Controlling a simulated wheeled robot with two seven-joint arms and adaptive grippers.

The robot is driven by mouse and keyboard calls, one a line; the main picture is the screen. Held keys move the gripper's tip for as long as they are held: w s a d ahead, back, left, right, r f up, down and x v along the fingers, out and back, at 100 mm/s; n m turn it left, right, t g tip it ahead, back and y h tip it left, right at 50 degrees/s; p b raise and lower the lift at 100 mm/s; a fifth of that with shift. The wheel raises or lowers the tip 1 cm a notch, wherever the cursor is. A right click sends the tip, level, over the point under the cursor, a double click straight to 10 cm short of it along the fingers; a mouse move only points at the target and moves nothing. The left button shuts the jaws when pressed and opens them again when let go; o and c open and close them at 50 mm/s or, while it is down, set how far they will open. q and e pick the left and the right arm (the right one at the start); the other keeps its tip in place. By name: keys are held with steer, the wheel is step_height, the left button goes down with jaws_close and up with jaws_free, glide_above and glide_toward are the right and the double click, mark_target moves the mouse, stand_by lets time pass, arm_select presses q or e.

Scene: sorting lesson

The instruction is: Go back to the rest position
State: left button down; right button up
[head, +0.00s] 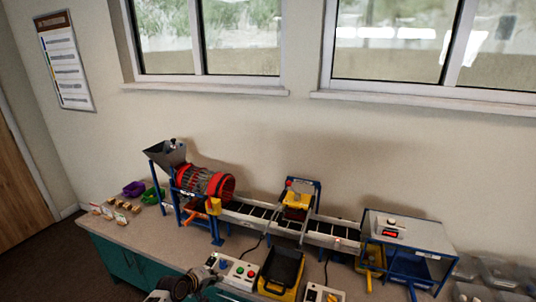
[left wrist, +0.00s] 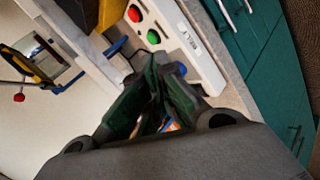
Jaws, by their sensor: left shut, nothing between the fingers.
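My left gripper (head: 212,268) shows at the bottom of the head view, low over the front edge of the counter, beside the white control box (head: 238,272). In the left wrist view its dark fingers (left wrist: 158,85) are together with nothing held between them. The control box (left wrist: 190,45) fills the area just past the fingertips there, with red, green and blue buttons. Whether the fingers touch the box cannot be told. My right gripper is in neither view.
A sorting line stands along the counter (head: 135,232): a hopper (head: 167,153), a red drum (head: 207,183), a conveyor (head: 262,216) and a blue-framed station (head: 408,233). A yellow-black bin (head: 281,270) stands in front. Purple (head: 134,188) and green bins are at left. Teal cabinets (head: 125,265) lie below.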

arm_select(q)
steer(key=a+f+m+t+y, duration=0.1)
steer(key=a+f+m+y, duration=0.2)
steer(key=a+f+m, duration=0.4)
steer(key=s+a+f+m+g+y, duration=0.1)
steer(key=s+a+f+m, duration=0.1)
steer(key=s+a+f, duration=0.3)
steer(key=s+a+f+m+y, duration=0.1)
steer(key=s+f, duration=0.2)
steer(key=f, duration=0.4)
steer(key=s+a+f+m+g+y, duration=0.1)
steer(key=s+a+f+m, duration=0.15)
steer(key=f, duration=0.35)
steer(key=s+d+f+g+b, duration=0.1)
steer(key=s+f+g, duration=0.1)
steer(key=s+f, duration=0.75)
steer(key=s+d+f+g+b, duration=0.1)
steer(key=s+f, duration=0.4)
steer(key=s, duration=0.9)
steer(key=s+d+f+g, duration=0.1)
steer(key=s+d+f, duration=0.2)
steer(key=s, duration=0.8)
steer(key=s+d+f+n+g+h, duration=0.1)
steer(key=s+d, duration=0.3)
steer(key=s, duration=0.8)
steer(key=shift+s+d+f+g+b, duration=0.25)
steer(key=shift+d+f+g+b, duration=0.15)
steer(key=shift+f+g, duration=0.45)
